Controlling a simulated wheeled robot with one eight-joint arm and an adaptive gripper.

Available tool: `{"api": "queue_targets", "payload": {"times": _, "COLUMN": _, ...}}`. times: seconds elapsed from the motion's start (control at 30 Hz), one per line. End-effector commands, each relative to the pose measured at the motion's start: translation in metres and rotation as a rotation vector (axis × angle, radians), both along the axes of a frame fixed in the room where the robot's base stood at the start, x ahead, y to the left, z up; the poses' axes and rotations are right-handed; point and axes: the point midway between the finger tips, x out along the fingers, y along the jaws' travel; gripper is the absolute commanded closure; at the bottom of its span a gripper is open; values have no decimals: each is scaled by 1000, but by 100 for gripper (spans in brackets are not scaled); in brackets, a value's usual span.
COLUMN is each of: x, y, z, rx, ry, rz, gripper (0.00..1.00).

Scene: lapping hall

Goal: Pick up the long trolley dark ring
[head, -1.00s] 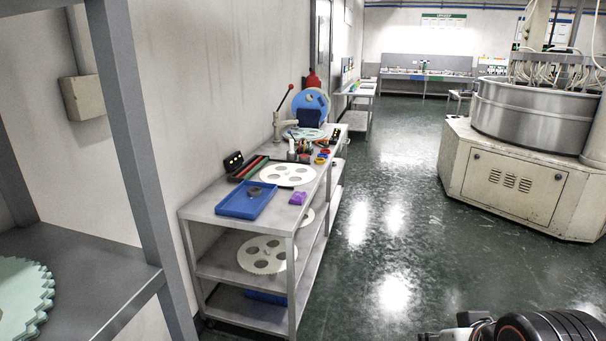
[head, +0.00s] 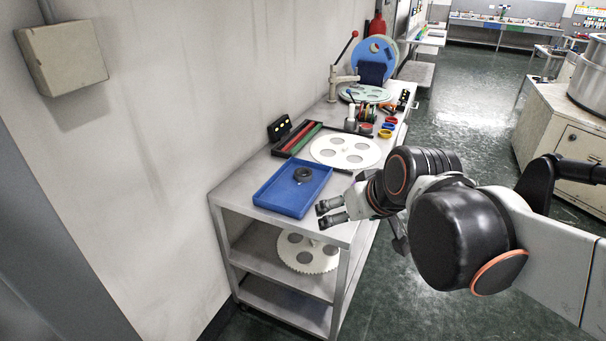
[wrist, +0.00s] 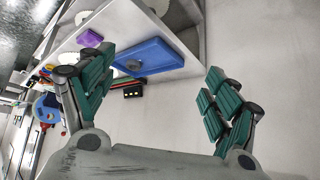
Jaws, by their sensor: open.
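A dark ring (head: 303,175) lies in a shallow blue tray (head: 277,204) at the near end of the long grey trolley (head: 238,190). In the wrist view the ring (wrist: 133,66) shows small and dark in the blue tray (wrist: 160,55), seen between the fingers. My gripper (head: 331,213) is open and empty, just right of the tray in the head view. It also shows in the wrist view (wrist: 160,100), with its green-padded fingers spread wide. The gripper is apart from the ring.
White perforated disc (head: 346,142) lies behind the tray. Beside it are a dark case with red and green bars (head: 298,138), small coloured rings (head: 387,130) and a lever press (head: 342,80). A purple block (wrist: 90,38) lies near the trolley edge. A wall borders the left.

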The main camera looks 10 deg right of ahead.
Motion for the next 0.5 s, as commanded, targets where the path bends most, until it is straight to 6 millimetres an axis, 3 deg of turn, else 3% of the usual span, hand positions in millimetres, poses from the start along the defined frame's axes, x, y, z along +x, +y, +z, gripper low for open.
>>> {"api": "queue_targets", "payload": {"times": 0.03, "x": 21, "y": 0, "z": 5, "rx": 8, "ry": -11, "rz": 14, "gripper": 19}}
{"api": "queue_targets", "payload": {"times": 0.27, "x": 105, "y": 1, "z": 8, "rx": 36, "ry": -74, "rz": 78, "gripper": 19}}
{"api": "queue_targets", "payload": {"times": 0.5, "x": 191, "y": -5, "z": -8, "rx": 55, "ry": -152, "rz": 136, "gripper": 19}}
